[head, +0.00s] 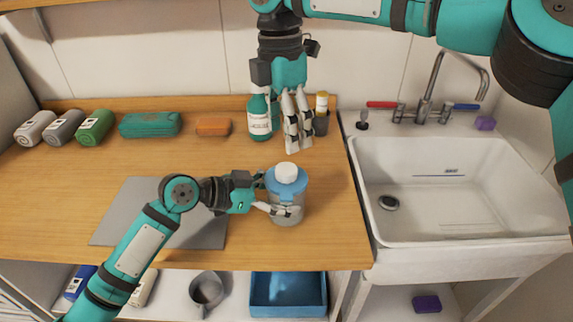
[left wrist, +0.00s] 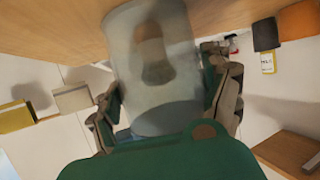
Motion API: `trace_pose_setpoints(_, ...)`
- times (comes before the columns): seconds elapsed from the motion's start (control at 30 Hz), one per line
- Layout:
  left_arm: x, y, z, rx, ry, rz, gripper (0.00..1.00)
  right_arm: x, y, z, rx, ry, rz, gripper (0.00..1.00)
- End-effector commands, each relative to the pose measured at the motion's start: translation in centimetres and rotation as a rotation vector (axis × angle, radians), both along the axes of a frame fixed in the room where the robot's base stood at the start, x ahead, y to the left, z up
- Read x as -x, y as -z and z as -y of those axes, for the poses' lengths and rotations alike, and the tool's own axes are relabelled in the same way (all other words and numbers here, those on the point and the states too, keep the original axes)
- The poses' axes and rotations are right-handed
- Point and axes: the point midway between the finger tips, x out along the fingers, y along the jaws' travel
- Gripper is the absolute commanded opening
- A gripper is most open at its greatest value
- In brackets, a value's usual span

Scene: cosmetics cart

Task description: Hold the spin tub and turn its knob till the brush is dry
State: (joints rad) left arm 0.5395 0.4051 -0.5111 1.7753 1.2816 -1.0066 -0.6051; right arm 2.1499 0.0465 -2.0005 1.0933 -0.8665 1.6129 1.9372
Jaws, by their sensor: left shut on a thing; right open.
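The spin tub (head: 287,190) stands on the wooden counter, with a blue lid and a white knob (head: 286,173) on top. My left gripper (head: 279,209) is shut around the tub's side from the left. In the left wrist view the clear tub (left wrist: 150,100) sits between the fingers, and a blurred brownish shape, perhaps the brush (left wrist: 153,55), shows inside it. I cannot tell whether it is wet. My right gripper (head: 297,130) is open, points down and hangs behind and above the tub, apart from the knob.
A green bottle (head: 259,122) and a dark cup with a yellow-capped item (head: 321,115) stand behind the tub, close to my right gripper. A grey mat (head: 125,215) lies left. The sink (head: 460,190) is right. Rolled towels (head: 95,127) line the back left.

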Motion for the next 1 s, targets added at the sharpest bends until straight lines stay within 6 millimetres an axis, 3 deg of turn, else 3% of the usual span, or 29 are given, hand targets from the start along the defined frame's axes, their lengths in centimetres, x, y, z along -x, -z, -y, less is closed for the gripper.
trace_pose_setpoints(0.2, 0.0, 0.0, 0.0, 0.001, 0.000, 0.001, 0.37, -1.6, -1.6, 0.1, -0.036, 0.288, 0.063, 0.65)
trace_pose_setpoints(0.37, 0.0, 0.0, 0.0, 0.001, 0.000, 0.001, 0.37, -1.8, -1.2, 0.2, -0.043, 0.347, 0.072, 0.65)
trace_pose_setpoints(0.8, 0.0, 0.0, 0.0, 0.001, 0.000, 0.001, 0.37, -1.8, 6.7, 0.2, -0.041, 0.347, 0.071, 0.65)
trace_pose_setpoints(1.0, 0.0, 0.0, 0.0, 0.000, -0.001, 0.002, 0.37, -1.9, 9.3, 0.2, -0.042, 0.347, 0.073, 0.65)
